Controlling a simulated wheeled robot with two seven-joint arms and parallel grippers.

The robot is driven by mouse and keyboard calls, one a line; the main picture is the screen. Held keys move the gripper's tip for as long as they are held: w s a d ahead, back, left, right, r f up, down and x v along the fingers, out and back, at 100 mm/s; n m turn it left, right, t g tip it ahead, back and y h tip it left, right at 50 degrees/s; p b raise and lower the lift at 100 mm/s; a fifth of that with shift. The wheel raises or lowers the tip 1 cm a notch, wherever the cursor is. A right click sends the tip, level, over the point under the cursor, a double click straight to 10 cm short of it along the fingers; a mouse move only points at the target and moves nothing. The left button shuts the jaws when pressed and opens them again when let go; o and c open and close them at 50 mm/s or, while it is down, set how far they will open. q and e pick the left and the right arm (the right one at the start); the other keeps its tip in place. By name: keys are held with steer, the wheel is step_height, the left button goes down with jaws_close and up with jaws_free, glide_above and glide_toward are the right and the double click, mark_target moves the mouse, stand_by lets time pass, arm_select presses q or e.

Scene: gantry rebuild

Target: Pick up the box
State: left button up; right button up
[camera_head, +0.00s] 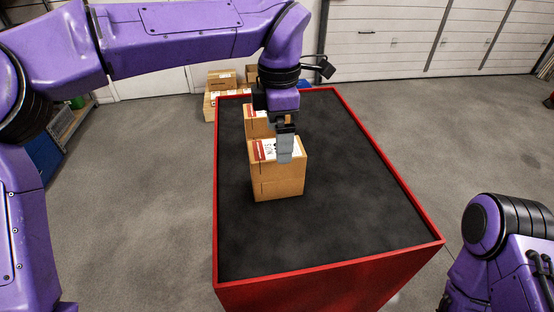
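A brown cardboard box (279,184) with a white label on top stands upright on the black table top. A second cardboard box (255,122) stands just behind it, partly hidden by my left arm. My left gripper (285,157) points down at the top of the front box, over its label. Its grey fingers overlap the box's upper edge in this view. I cannot tell whether they touch it or how far apart they are. My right gripper is out of view; only part of my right arm shows at the lower right.
The black table top (345,190) has a raised red rim (330,264) and is clear to the right and front of the boxes. More cardboard boxes (222,80) are stacked on the floor behind. White garage doors (405,40) stand at the back.

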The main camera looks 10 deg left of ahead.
arm_select(q)
steer(key=f, duration=0.5)
steer(key=shift+s+a, duration=0.2)
steer(key=shift+a, duration=0.05)
steer(key=shift+w+f, duration=0.1)
steer(key=shift+f, duration=0.35)
steer(key=shift+r, duration=0.1)
steer(key=c, duration=1.3)
steer(key=shift+c, duration=0.2)
